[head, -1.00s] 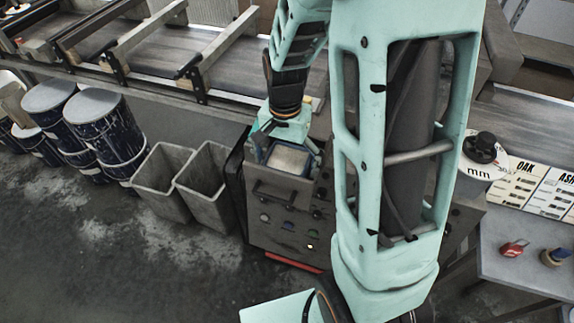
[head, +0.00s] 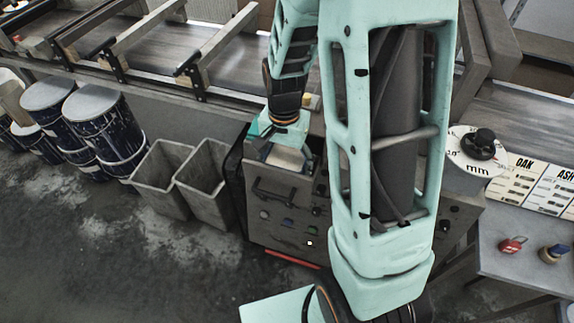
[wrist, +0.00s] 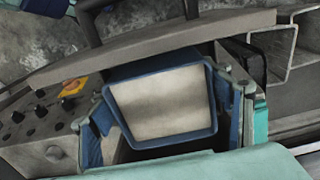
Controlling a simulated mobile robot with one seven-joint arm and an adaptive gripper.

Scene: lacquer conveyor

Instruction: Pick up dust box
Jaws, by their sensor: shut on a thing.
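The dust box (wrist: 162,102) fills the middle of the wrist view, a blue-rimmed box with a pale beige top face. My gripper (wrist: 165,118) is shut on it, with one blue-padded finger at each side. In the head view the dust box (head: 286,159) shows as a small pale patch under my gripper (head: 285,150), at the top of the grey control cabinet (head: 270,220). Its lower part is hidden, and I cannot tell whether it is clear of the cabinet.
Two grey open bins (head: 165,178) stand left of the cabinet, with dark blue drums (head: 105,125) further left. The conveyor (head: 150,55) runs behind. A side table (head: 510,235) at the right holds a red padlock (head: 512,244). Floor at the lower left is clear.

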